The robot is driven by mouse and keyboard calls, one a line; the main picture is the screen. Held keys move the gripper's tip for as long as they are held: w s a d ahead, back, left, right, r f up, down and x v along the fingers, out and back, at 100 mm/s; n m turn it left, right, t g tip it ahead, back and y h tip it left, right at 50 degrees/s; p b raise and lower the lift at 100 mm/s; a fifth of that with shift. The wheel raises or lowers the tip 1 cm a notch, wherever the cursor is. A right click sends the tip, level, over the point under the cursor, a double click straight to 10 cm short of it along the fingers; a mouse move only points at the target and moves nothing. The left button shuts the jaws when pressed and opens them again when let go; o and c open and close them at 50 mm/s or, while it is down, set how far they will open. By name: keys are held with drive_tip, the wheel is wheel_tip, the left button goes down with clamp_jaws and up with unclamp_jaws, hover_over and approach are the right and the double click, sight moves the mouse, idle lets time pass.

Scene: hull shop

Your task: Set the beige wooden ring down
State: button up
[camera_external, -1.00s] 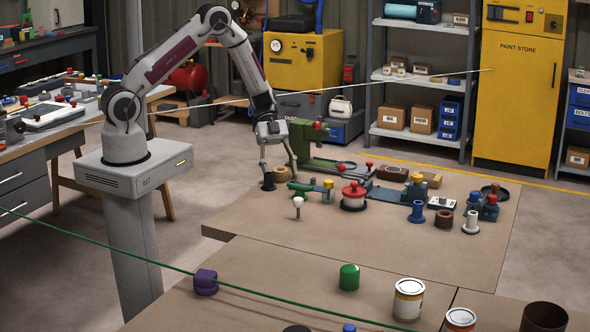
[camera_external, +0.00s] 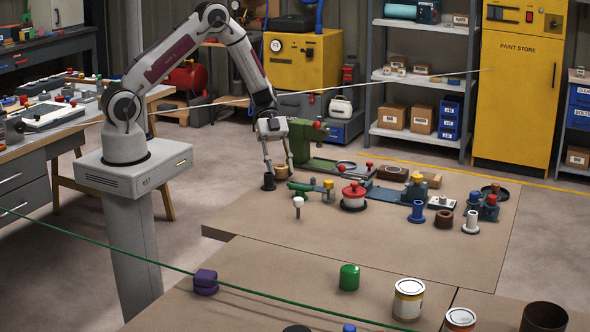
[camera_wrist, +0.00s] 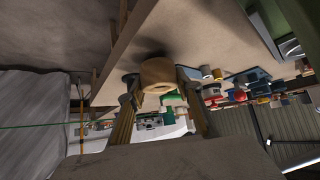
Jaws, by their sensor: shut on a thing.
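The beige wooden ring (camera_external: 281,171) is between the fingers of my gripper (camera_external: 278,168), close over the far left part of the brown tabletop (camera_external: 330,247). In the wrist view the ring (camera_wrist: 158,73) sits between the two fingertips of my gripper (camera_wrist: 158,80), which is shut on it. A dark shadow lies on the tabletop beside the ring in that view. I cannot tell for sure whether the ring touches the surface, but it looks slightly apart from it.
A black cylinder (camera_external: 268,182) stands just left of the ring. A green tool (camera_external: 301,188), a white-topped knob (camera_external: 298,203) and a red-topped pot (camera_external: 354,196) stand nearby. A green machine (camera_external: 312,142) is behind. The tabletop's front middle is clear.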

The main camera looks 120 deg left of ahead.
drive_tip(key=shift+r, duration=4.45)
